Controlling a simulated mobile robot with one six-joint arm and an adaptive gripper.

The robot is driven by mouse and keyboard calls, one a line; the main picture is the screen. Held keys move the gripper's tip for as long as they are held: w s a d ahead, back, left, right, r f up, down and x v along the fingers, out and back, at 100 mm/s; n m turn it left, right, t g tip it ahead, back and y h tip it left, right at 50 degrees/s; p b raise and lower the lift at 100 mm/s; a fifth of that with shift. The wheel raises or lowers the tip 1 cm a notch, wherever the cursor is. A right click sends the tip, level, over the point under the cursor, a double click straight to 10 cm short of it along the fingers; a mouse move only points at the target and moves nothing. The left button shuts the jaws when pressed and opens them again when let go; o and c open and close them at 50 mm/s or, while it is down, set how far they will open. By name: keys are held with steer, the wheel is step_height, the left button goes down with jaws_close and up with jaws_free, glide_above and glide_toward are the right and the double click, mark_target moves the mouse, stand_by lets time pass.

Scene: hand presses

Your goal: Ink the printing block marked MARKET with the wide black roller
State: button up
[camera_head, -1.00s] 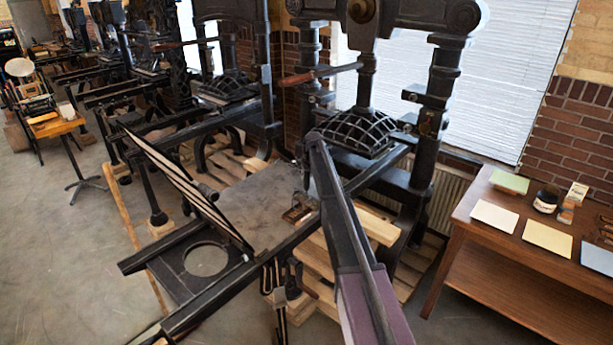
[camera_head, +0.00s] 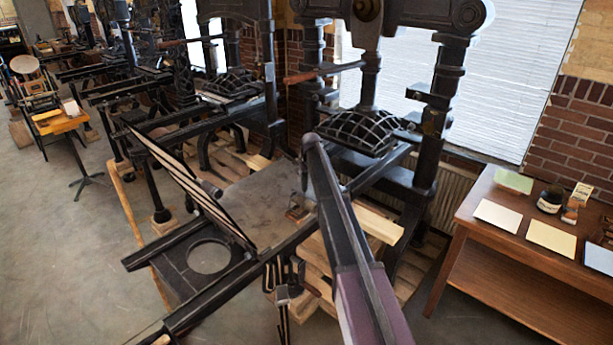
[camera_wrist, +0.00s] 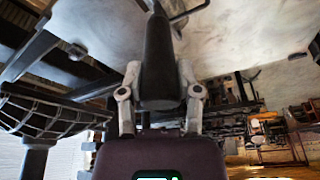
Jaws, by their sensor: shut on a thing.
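In the wrist view my gripper (camera_wrist: 160,92) is shut on the thick dark handle of a black roller (camera_wrist: 158,50). A thin bent rod shows at the handle's far end; the roller's drum is out of sight. In the head view my arm crosses in front of the nearest press and I cannot make out the gripper. A small brownish object (camera_head: 297,212) with a dark edge sits on the grey press bed (camera_head: 240,200), left of my arm. Its marking is too small to read, so I cannot tell whether it is the MARKET block.
The iron press (camera_head: 432,130) stands close behind my arm, with its ribbed platen (camera_head: 362,133) over the rails. A slatted hinged frame (camera_head: 190,185) leans up at the bed's left. A wooden table (camera_head: 470,240) with papers and jars stands right. Open floor lies left.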

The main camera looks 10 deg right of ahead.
steer(key=shift+s+a, duration=0.1)
steer(key=shift+a, duration=0.05)
steer(key=shift+s+a, duration=0.95)
steer(key=shift+a, duration=0.3)
steer(key=shift+s+a, duration=0.1)
steer(key=shift+a, duration=0.05)
steer(key=shift+s+a, duration=0.45)
steer(key=shift+a, duration=0.2)
steer(key=shift+s+a, duration=0.4)
steer(key=shift+a, duration=0.2)
steer(key=shift+d, duration=0.1)
steer(key=shift+w+d, duration=1)
steer(key=shift+d, duration=0.4)
steer(key=shift+w+d, duration=1)
steer(key=shift+d, duration=0.3)
steer(key=shift+w+d, duration=0.1)
